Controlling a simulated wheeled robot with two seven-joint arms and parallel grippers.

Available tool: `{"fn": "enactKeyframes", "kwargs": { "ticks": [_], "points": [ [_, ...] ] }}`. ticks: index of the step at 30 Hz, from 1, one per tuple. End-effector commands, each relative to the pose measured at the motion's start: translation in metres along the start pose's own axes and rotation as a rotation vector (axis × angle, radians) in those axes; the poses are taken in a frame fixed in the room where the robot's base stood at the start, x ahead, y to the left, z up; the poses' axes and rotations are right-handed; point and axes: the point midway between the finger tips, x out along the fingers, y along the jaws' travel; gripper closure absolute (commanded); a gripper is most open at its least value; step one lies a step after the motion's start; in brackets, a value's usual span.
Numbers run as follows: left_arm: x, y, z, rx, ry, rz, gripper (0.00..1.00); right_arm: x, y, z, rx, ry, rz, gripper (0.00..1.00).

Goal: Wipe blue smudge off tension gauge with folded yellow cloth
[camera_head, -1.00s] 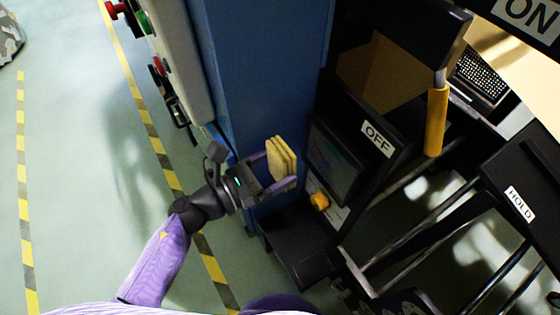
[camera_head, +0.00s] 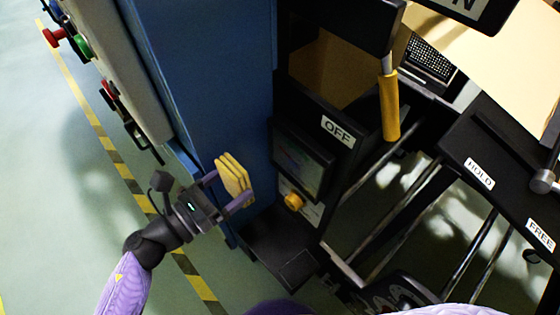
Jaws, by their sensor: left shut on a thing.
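My left gripper (camera_head: 229,190) is shut on the folded yellow cloth (camera_head: 234,174), which stands upright between its fingers. The cloth is in the air in front of the blue cabinet side, left of a dark gauge screen (camera_head: 298,160) set in a black panel. I take this screen for the tension gauge. Its face is dim, with faint coloured marks; I cannot make out a clear blue smudge. The cloth looks apart from the screen. My right gripper is not in view.
A yellow knob (camera_head: 293,201) sits below the screen, above a black ledge (camera_head: 283,255). A yellow-handled lever (camera_head: 391,107) hangs to the right by the OFF label (camera_head: 338,130). Black rails and HOLD (camera_head: 480,173) and FREE (camera_head: 541,235) labels are further right. Open floor lies left.

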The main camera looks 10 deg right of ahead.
Motion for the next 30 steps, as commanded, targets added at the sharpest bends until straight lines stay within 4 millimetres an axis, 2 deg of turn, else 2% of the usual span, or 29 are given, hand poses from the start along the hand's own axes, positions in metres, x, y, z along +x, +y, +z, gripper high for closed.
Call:
{"fn": "enactKeyframes", "kwargs": {
  "ticks": [14, 18, 24, 30],
  "points": [
    [0.0, 0.0, 0.0, 0.0, 0.0, 0.0, 0.6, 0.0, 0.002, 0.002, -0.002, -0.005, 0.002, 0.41],
    [0.024, 0.0, 0.0, 0.001, -0.003, -0.002, 0.6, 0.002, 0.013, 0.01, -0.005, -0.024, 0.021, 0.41],
    [0.053, 0.0, 0.0, -0.001, -0.002, 0.0, 0.6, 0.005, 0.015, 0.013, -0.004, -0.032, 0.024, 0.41],
    [0.067, 0.0, 0.001, 0.0, 0.0, 0.0, 0.6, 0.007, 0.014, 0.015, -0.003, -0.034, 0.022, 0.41]
  ]
}}
